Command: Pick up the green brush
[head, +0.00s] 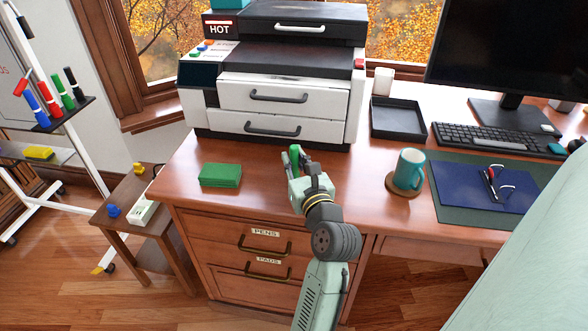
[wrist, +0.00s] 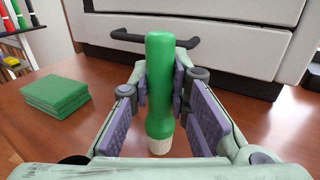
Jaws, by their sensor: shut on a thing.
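The green brush (wrist: 160,75) stands roughly upright between the purple-padded fingers of my gripper (wrist: 165,95) in the wrist view. Its green handle points up and its whitish end points down. In the head view the top of the green brush (head: 294,154) shows at the fingertips of my gripper (head: 299,163), over the desk in front of the printer. My gripper is shut on it. I cannot tell whether its lower end touches the desk.
A green pad stack (head: 220,175) lies left of my gripper on the wooden desk (head: 255,200). The printer (head: 285,95) stands close behind. A teal mug (head: 408,170) on a coaster is to the right. The desk between the pads and my gripper is clear.

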